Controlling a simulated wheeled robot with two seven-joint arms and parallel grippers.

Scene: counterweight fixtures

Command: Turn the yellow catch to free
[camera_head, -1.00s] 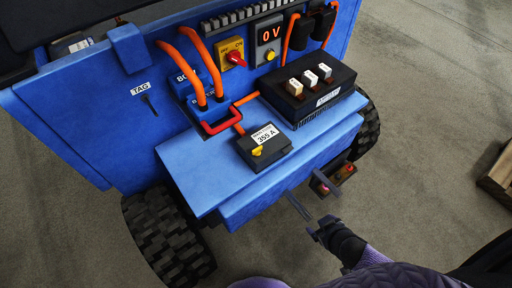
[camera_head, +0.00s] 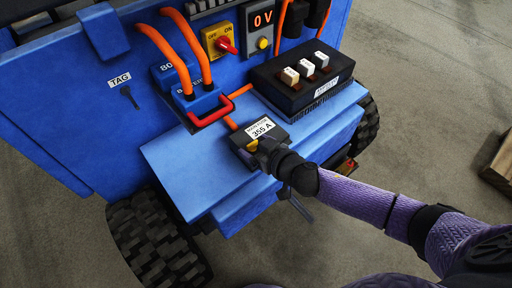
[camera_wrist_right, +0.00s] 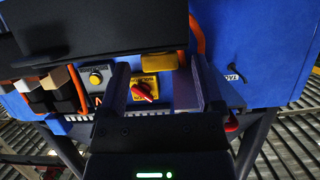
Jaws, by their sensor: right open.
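The yellow catch (camera_head: 252,146) sits on the front of the black main fuse box (camera_head: 268,128) labelled 355 A, on the blue ledge. Part of the catch is hidden by my right gripper (camera_head: 262,152). In the right wrist view the yellow catch (camera_wrist_right: 160,62) shows as a short bar between the two spread fingers of my right gripper (camera_wrist_right: 160,75). The fingers are open, one on each side, with gaps visible. I cannot tell how deep they reach around it. My left gripper is not in view.
A black fuse holder (camera_head: 285,100) with three pale fuses stands right of the catch. A red handle (camera_head: 212,116) and orange cables (camera_head: 165,52) lie behind. The blue ledge (camera_head: 190,165) is clear at left.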

